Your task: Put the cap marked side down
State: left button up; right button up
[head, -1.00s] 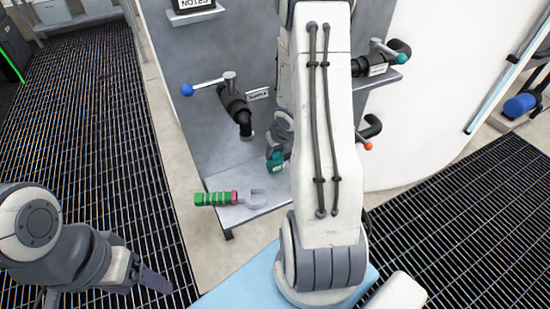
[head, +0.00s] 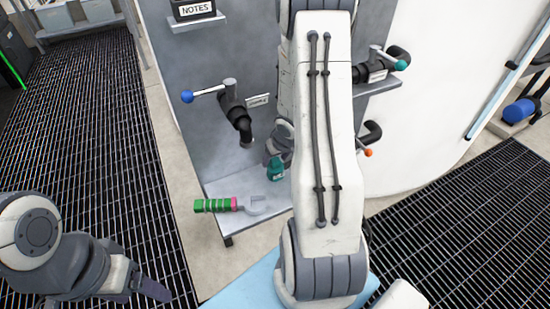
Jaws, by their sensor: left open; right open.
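A small teal container (head: 276,171) with a pale mark stands on the grey shelf below the black spout. I cannot make out a separate cap, nor which side of one is marked. My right gripper (head: 272,152) is open just above and behind the teal container, mostly hidden by my arm; I cannot tell whether it touches. My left gripper (head: 150,290) is open, low at the left over the floor grating, away from the shelf and only partly visible.
A blue-knobbed valve (head: 230,102) juts from the panel above. Teal-knobbed (head: 382,64) and orange-knobbed (head: 367,140) valves are at the right. A NOTES box (head: 193,9) sits higher up.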

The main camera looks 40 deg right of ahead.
jog(key=p+v, duration=0.7)
jog(key=v, duration=0.4)
jog(key=shift+r, duration=0.1)
